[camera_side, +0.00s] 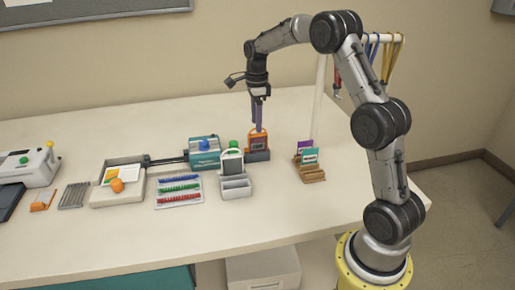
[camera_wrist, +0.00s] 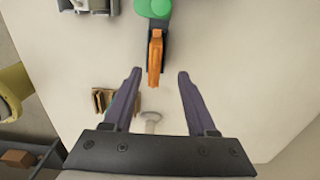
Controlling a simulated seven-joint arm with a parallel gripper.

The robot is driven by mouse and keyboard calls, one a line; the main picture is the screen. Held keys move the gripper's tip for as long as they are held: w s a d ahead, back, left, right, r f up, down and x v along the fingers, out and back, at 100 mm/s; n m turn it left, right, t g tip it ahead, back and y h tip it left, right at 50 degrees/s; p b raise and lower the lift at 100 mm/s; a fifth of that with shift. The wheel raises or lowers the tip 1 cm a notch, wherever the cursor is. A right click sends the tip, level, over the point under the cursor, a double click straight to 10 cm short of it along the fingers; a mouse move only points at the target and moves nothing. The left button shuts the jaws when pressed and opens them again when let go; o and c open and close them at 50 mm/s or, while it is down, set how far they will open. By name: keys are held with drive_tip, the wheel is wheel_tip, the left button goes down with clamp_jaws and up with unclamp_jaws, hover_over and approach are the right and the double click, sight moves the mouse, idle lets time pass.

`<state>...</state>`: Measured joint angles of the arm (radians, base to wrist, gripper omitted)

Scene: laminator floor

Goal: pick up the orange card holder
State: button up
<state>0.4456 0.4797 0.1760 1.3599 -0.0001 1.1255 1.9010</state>
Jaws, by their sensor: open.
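The orange card holder (camera_side: 258,141) stands upright in a dark base (camera_side: 258,156) near the middle of the table in the side view. It has a purple patch on its front. My gripper (camera_side: 258,123) points down with its purple fingers at the holder's top edge. In the wrist view the holder is seen edge-on as a narrow orange strip (camera_wrist: 156,60), a little beyond the fingertips and in line with the gap between them. My gripper (camera_wrist: 160,74) is open there, with a gap on both sides of the strip. I cannot tell whether a finger touches it.
A wooden rack (camera_side: 313,177) with coloured cards stands to the right, near a white post (camera_side: 319,100). A grey stand (camera_side: 236,186) and a teal machine (camera_side: 204,153) are close on the left. A tray of coloured coils (camera_side: 179,191) lies farther left.

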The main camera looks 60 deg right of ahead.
sight(257, 135)
drive_tip(key=shift+s+a+f, duration=0.1)
drive_tip(key=shift+s+f, duration=0.1)
drive_tip(key=shift+f, duration=1.25)
drive_tip(key=shift+s+a+f, duration=0.1)
drive_tip(key=shift+s+f, duration=0.05)
drive_tip(key=shift+f, duration=1.25)
clamp_jaws()
